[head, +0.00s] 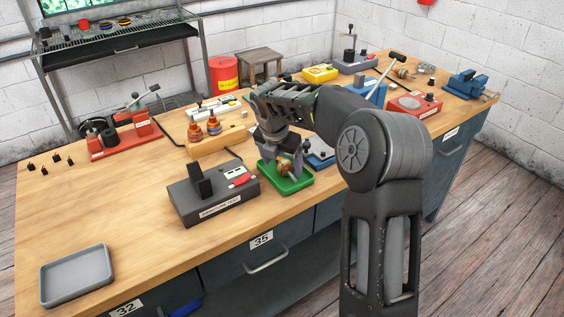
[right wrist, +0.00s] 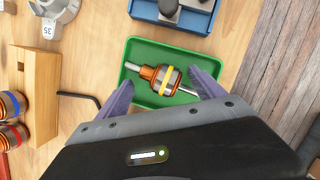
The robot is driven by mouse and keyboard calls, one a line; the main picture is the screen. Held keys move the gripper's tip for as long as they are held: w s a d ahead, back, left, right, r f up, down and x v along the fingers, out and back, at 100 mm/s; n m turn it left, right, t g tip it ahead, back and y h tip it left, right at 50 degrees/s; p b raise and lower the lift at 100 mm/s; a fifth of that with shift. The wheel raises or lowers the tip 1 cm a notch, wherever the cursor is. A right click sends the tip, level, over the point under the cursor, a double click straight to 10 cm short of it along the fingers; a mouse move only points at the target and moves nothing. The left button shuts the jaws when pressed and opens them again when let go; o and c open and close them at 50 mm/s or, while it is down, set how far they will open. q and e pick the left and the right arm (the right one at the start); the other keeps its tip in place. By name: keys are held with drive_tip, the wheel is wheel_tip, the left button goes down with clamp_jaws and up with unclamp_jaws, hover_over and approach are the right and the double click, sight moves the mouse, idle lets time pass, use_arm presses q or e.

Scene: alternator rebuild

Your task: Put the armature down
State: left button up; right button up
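The armature (right wrist: 165,80), with copper windings, a yellow band and a thin steel shaft, lies in the green tray (right wrist: 130,54) in the right wrist view. In the head view the armature (head: 284,169) shows partly behind my fingers, in the green tray (head: 289,187) near the bench's front edge. My right gripper (right wrist: 161,82) is open, with its two purple-grey fingers spread wide on either side of the armature and no visible grip on it. In the head view my right gripper (head: 282,152) points down over the tray. My left gripper is out of view.
A grey tester (head: 212,195) stands left of the green tray. An empty grey tray (head: 76,274) sits at front left. The left bench top has free room.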

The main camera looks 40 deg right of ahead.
drive_tip(key=v, duration=1.2)
idle(0.9)
